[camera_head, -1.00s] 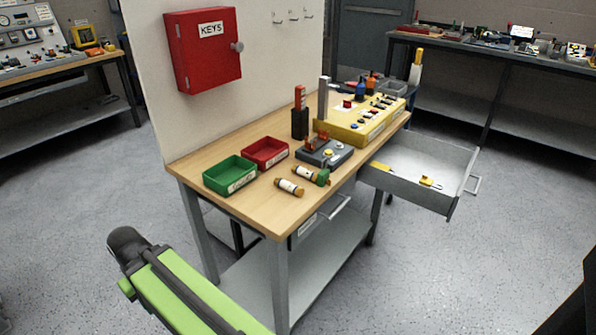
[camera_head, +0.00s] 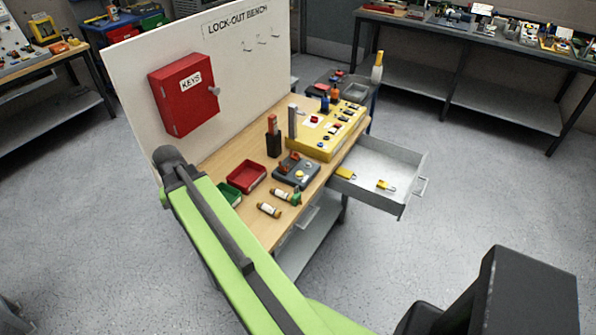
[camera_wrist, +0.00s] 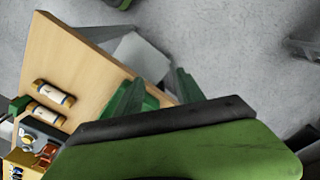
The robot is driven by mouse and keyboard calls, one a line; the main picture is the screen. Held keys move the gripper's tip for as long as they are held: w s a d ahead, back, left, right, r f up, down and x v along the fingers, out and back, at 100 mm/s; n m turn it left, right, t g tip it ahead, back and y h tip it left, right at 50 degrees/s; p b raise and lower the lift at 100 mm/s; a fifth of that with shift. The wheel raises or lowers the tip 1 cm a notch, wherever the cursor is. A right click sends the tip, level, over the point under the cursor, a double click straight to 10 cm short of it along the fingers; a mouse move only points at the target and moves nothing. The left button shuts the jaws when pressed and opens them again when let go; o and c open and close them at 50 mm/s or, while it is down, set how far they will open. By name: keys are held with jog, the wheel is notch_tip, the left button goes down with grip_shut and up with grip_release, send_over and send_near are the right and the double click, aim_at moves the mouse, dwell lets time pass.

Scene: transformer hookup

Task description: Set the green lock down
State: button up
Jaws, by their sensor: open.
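My gripper (camera_wrist: 158,76) is open in the wrist view, its two green fingers apart above the near end of the bench. A bright green surface (camera_wrist: 150,102) shows between and behind the fingers; it looks like the green tray (camera_head: 231,193), which my arm partly covers in the head view. A small green piece, probably the green lock (camera_head: 296,197), lies on the bench at the end of a white and brown cylinder (camera_head: 283,194). It also shows at the left edge of the wrist view (camera_wrist: 18,106), well apart from my fingers. My gripper is not visible in the head view.
A red tray (camera_head: 246,177), a grey block with small parts (camera_head: 296,172) and a yellow panel box (camera_head: 326,142) stand on the bench. The drawer (camera_head: 405,196) is open at the right with yellow items inside. A red key cabinet (camera_head: 184,94) hangs on the board.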

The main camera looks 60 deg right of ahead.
jog(key=s+d+r+m+p, duration=0.45)
jog(key=s+d, duration=0.25)
jog(key=d, duration=0.3)
jog(key=s+d+r+m+p, duration=0.3)
jog(key=s+d+r+m, duration=0.15)
jog(key=s+d, duration=0.4)
jog(key=s+d+r+m+p, duration=0.4)
jog(key=s+d+r, duration=0.15)
jog(key=d, duration=0.65)
jog(key=b, duration=1.3)
send_over(298, 193)
jog(key=f, duration=1.3)
jog(key=shift+w+d, duration=0.2)
jog(key=shift+d, duration=0.05)
notch_tip(298, 193, down, 5)
jog(key=b, duration=0.5)
jog(key=shift+s+a+f, duration=0.15)
jog(key=shift+r, duration=0.2)
grip_shut()
